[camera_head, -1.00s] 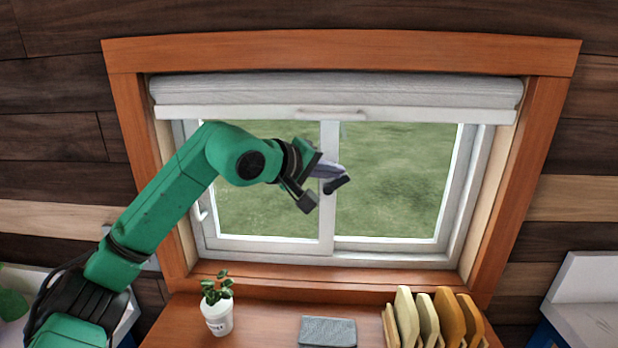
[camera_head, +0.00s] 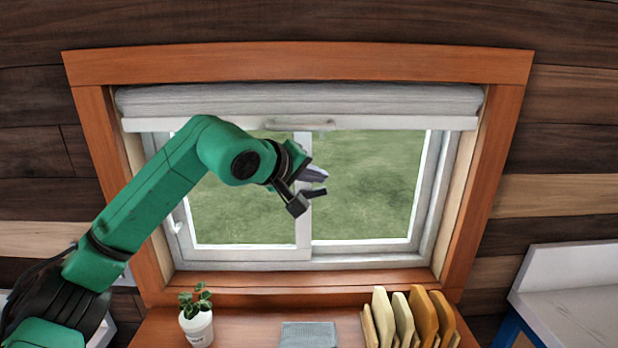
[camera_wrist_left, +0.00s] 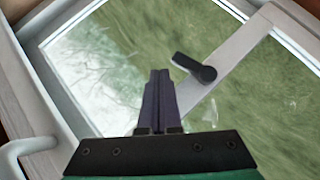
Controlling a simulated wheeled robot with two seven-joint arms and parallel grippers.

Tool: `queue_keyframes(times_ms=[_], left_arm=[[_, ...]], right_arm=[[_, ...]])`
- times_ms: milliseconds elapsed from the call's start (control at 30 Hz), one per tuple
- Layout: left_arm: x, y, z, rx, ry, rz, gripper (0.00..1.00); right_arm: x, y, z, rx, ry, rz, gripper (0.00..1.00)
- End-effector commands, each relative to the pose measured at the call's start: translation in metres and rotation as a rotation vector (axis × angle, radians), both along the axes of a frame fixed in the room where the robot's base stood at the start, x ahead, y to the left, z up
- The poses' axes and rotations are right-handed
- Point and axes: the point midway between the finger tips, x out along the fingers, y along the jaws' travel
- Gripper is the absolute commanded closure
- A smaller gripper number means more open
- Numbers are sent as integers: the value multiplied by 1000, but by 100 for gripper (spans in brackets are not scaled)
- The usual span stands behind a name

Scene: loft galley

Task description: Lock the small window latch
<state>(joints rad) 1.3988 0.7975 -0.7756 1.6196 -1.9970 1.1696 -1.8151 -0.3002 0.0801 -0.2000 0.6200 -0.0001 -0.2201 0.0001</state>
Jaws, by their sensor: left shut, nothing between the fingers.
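The small window latch (camera_wrist_left: 190,65) is a short black lever with a round knob-like end. In the left wrist view it sits on the pale middle bar of the window, angled across it. In the head view the dark latch (camera_head: 313,193) shows beside the fingers, partly masked by my gripper. My left gripper (camera_head: 318,173) is in front of the middle bar, its fingers together and empty. In the left wrist view the closed fingertips (camera_wrist_left: 159,75) are left of the latch lever, with a visible gap. My right gripper is out of view.
The white sliding window (camera_head: 303,255) sits in an orange-brown wooden frame (camera_head: 300,62), under a rolled blind (camera_head: 300,98). A white handle (camera_wrist_left: 25,150) is on the left sash. Below are a potted plant (camera_head: 197,325), a grey cloth (camera_head: 308,335) and several boards (camera_head: 400,320).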

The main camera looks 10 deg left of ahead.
Motion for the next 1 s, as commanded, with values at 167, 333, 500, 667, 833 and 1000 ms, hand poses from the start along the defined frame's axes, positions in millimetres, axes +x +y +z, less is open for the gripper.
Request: queue_keyframes(times_ms=[167,333,500,667,833,1000], left_arm=[[0,0,3,0,1,-1,100],[0,0,3,0,0,0,100],[-11,6,8,0,-5,1,100],[-40,18,21,0,-7,1,100],[-76,33,40,0,-5,1,100],[-105,46,59,0,-4,1,100]], right_arm=[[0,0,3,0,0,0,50],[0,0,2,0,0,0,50],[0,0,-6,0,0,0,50],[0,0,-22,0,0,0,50],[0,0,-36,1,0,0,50],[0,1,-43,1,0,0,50]])
